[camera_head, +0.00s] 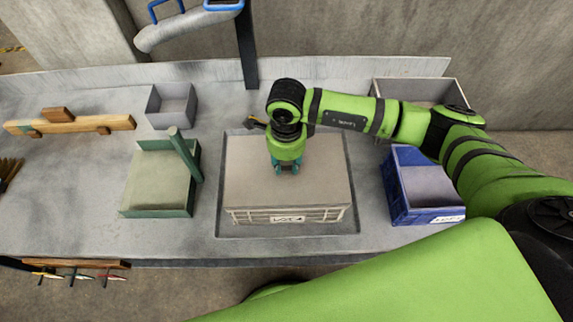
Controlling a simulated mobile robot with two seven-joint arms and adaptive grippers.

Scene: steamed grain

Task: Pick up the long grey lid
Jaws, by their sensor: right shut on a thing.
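A long grey lid (240,180) lies flat on top of a light-coloured crate (290,216) in the middle of the table. My right gripper (286,168) points straight down at the middle of the lid. It is shut on a part of the lid, but my wrist hides the gripped spot. The lid appears to rest on the crate; I cannot tell whether there is a gap below it. My left gripper is not in view.
A green tray (128,205) and a small grey bin (172,105) stand left of the crate. A blue bin (402,208) stands to the right, with a larger grey box (412,88) behind. A wooden rack (85,124) lies far left.

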